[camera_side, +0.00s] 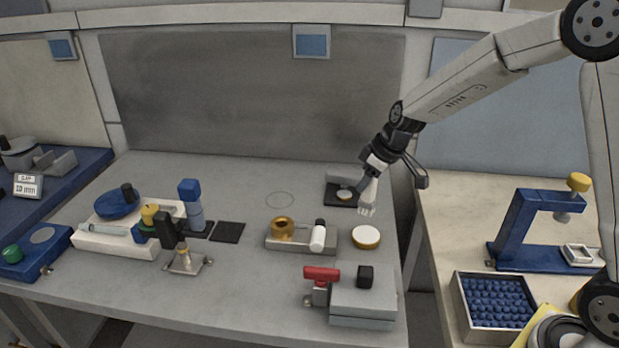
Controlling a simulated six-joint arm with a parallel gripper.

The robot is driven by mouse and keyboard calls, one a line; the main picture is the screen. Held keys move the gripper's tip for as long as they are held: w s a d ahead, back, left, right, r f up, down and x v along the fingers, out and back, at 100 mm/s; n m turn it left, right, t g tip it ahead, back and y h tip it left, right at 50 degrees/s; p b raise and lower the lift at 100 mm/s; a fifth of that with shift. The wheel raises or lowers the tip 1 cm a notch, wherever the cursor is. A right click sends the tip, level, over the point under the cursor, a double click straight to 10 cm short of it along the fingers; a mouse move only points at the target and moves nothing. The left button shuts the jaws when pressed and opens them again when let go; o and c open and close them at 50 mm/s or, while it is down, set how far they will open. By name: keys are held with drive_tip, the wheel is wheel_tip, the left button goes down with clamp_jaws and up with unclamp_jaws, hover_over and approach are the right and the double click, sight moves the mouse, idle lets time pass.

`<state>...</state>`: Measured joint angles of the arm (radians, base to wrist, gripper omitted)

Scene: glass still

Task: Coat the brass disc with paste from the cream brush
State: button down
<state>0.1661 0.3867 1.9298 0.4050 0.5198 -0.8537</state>
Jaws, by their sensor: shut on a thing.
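My gripper (372,179) is at the right of the grey bench, pointing down. It is shut on a pale, cream-white brush (367,196), which hangs below the jaws with its lower end towards the bench. A round, pale-topped piece with a brass-coloured rim (366,237) lies on the bench below the brush, apart from it in the picture. I cannot tell which of these two is the brass disc, or whether paste is on the brush.
A grey tray (271,240) holds a brass ring-shaped piece (283,228) and a white cylinder (318,238). A grey box (362,300) with a red-handled clamp (321,275) stands in front. The bench centre-back is clear.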

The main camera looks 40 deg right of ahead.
drive_tip(key=w+d+m+h, duration=0.1)
drive_tip(key=w+d+m, duration=0.3)
drive_tip(key=w, duration=0.8)
drive_tip(key=shift+w+d+r+h, duration=0.3)
drive_tip(key=shift+w+d, duration=0.1)
drive_tip(key=shift+d, duration=0.9)
drive_tip(key=shift+f, duration=0.15)
drive_tip(key=shift+f, duration=2.25)
drive_tip(key=shift+f, duration=0.65)
drive_tip(key=shift+w, duration=0.1)
drive_tip(key=shift+w, duration=1.05)
